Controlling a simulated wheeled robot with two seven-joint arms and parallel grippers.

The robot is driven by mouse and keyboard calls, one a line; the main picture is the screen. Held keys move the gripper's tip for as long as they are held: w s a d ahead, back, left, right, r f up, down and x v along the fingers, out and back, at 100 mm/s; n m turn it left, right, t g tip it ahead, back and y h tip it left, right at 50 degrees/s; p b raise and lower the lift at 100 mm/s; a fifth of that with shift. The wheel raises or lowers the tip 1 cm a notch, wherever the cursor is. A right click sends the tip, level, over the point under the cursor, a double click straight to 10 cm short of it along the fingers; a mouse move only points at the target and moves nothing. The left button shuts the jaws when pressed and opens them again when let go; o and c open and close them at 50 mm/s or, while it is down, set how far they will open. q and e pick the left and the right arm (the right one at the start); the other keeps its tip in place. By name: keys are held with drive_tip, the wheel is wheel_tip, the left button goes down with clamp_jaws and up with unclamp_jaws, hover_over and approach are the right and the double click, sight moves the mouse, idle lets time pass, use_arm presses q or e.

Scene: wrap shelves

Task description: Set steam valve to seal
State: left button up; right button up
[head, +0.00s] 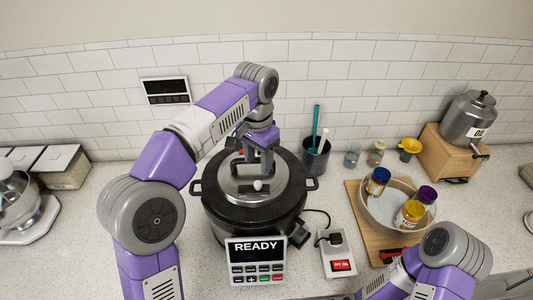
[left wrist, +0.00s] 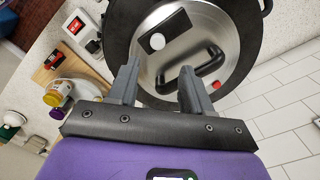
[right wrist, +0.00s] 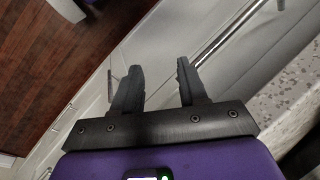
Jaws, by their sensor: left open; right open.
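A black pressure cooker (head: 255,215) with a steel lid (head: 238,183) stands on the counter, its display reading READY. The lid carries a white round knob (left wrist: 157,41), a black handle (left wrist: 190,62) and a small red piece (left wrist: 216,85). I cannot tell for sure which of these is the steam valve. The white knob also shows in the head view (head: 257,185). My left gripper (left wrist: 159,70) is open and empty over the lid, pointing down, with the handle beyond its fingertips. My right gripper (right wrist: 160,75) is open and empty, away from the cooker, near the cabinet fronts.
Right of the cooker are a power switch box (head: 337,262), a dark cup with utensils (head: 315,160), and a wooden board (head: 362,232) with a bowl of jars. An oil dispenser (head: 468,120) stands back right. A mixer (head: 22,205) is at left.

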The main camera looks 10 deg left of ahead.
sight(258, 183)
use_arm(q)
drive_tip(key=shift+s+f+b, duration=0.4)
drive_tip(key=shift+s+f, duration=0.35)
drive_tip(key=shift+f, duration=0.1)
drive_tip(key=f+b, duration=0.1)
drive_tip(key=f, duration=0.3)
drive_tip(key=shift+w, duration=0.2)
drive_tip(key=shift+s+f, duration=0.1)
drive_tip(key=shift+f, duration=0.5)
use_arm(e)
drive_tip(key=shift+s+f, duration=0.35)
drive_tip(key=shift+f, duration=0.4)
use_arm(q)
clamp_jaws()
